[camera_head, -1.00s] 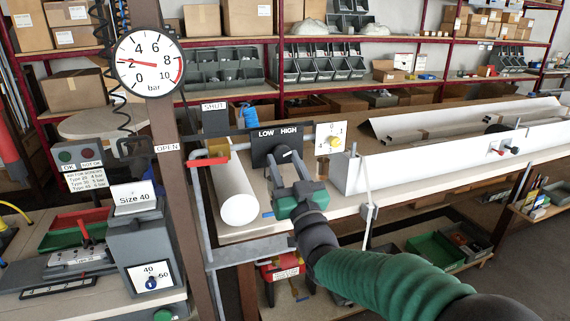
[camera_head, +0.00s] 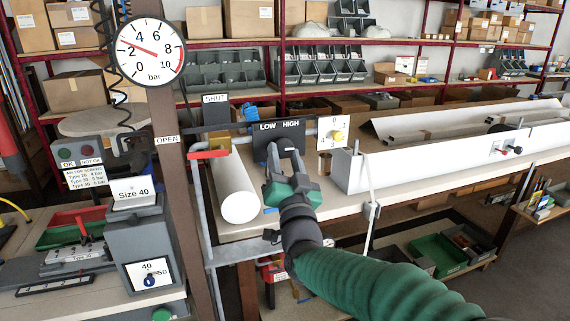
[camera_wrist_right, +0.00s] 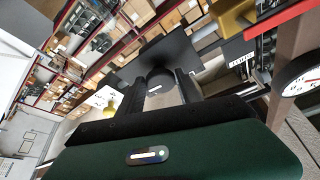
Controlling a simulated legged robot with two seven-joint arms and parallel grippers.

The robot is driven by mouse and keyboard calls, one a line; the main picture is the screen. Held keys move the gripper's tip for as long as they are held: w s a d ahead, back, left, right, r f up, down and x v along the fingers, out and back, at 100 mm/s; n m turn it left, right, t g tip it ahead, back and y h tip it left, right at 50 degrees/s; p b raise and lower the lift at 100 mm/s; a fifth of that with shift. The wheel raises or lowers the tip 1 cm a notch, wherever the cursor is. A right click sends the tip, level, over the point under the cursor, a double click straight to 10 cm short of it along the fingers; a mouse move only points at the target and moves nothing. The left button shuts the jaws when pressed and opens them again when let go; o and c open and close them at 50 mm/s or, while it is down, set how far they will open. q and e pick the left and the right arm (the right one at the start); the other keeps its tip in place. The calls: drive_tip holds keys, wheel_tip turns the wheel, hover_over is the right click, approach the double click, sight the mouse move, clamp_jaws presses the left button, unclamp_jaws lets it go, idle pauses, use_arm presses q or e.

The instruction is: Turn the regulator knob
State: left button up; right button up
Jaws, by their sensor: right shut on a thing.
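The regulator knob (camera_wrist_right: 160,78) is black and round with a pale mark, in front of the dark LOW/HIGH plate (camera_head: 278,132). My right gripper (camera_head: 284,155) comes up from below. Its two dark fingers are shut on the knob, one on each side, as the right wrist view (camera_wrist_right: 161,88) also shows. In the head view the fingers largely hide the knob. The round bar gauge (camera_head: 150,52) on the post has its red needle pointing up and left, a little above 2. My left gripper is not in view.
A red-handled valve lever (camera_head: 209,154) is left of the plate, between SHUT and OPEN labels. A white panel with a yellow knob (camera_head: 337,135) is right of it. A white tube (camera_head: 238,190) lies below. A brown post (camera_head: 172,180) stands at left.

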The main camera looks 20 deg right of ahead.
drive_tip(key=m, duration=0.2)
drive_tip(key=m+h, duration=0.1)
drive_tip(key=m, duration=0.1)
drive_tip(key=shift+a+g, duration=0.2)
drive_tip(key=shift+g, duration=0.2)
drive_tip(key=m, duration=0.1)
drive_tip(key=m+g+h, duration=0.1)
drive_tip(key=m, duration=0.1)
drive_tip(key=shift+a+r+h, duration=0.1)
drive_tip(key=shift+r+h, duration=0.05)
drive_tip(key=shift+h, duration=0.15)
drive_tip(key=m, duration=0.1)
drive_tip(key=m+g+p, duration=0.1)
drive_tip(key=m, duration=0.1)
drive_tip(key=m+g+h, duration=0.1)
drive_tip(key=m, duration=0.1)
drive_tip(key=shift+r+p, duration=0.25)
drive_tip(key=shift+p, duration=0.05)
drive_tip(key=m+p, duration=0.1)
drive_tip(key=m, duration=0.1)
drive_tip(key=shift+m+g, duration=0.3)
drive_tip(key=shift+g, duration=0.1)
drive_tip(key=shift+a+m, duration=0.1)
drive_tip(key=shift+m, duration=0.2)
drive_tip(key=shift+f+g+p, duration=0.15)
drive_tip(key=shift+g+p, duration=0.15)
drive_tip(key=o, duration=1.4)
drive_tip(key=shift+c, duration=0.2)
drive_tip(key=shift+s+r, duration=0.1)
drive_tip(key=shift+r, duration=0.1)
